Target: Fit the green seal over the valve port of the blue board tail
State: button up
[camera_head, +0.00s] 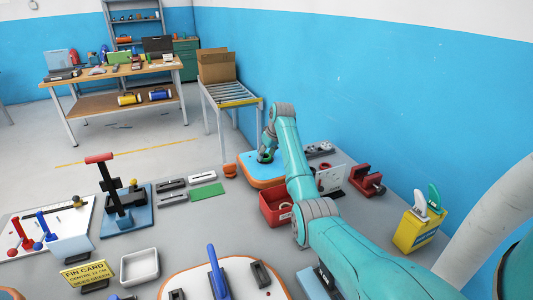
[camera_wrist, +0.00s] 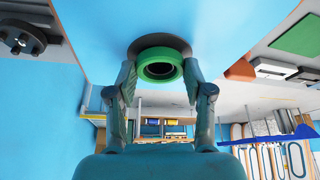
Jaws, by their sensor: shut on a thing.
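My gripper (camera_wrist: 158,68) is shut on the green seal (camera_wrist: 157,54), a thick ring, with one finger on each side. In the wrist view the seal is in front of a dark grey round port (camera_wrist: 166,42) on the blue board tail (camera_wrist: 215,22). The seal covers most of the port; whether they touch or a gap is left, I cannot tell. In the head view the blue board tail (camera_head: 253,169) has an orange edge and lies on the bench at the back. My gripper (camera_head: 266,156) is low over it, and the seal is barely visible there.
A red bin (camera_head: 270,212) stands just in front of the board tail. A white panel (camera_head: 330,180) and a red clamp (camera_head: 367,181) are to its right. A small orange object (camera_head: 230,170) and a green plate (camera_head: 206,191) are to its left. The blue wall is close behind.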

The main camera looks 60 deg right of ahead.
jog(key=shift+f, duration=0.2)
jog(key=o, duration=0.9)
jog(key=shift+o, duration=0.2)
jog(key=v, duration=1.2)
jog(key=shift+s+a+f, duration=0.1)
jog(key=shift+s, duration=0.05)
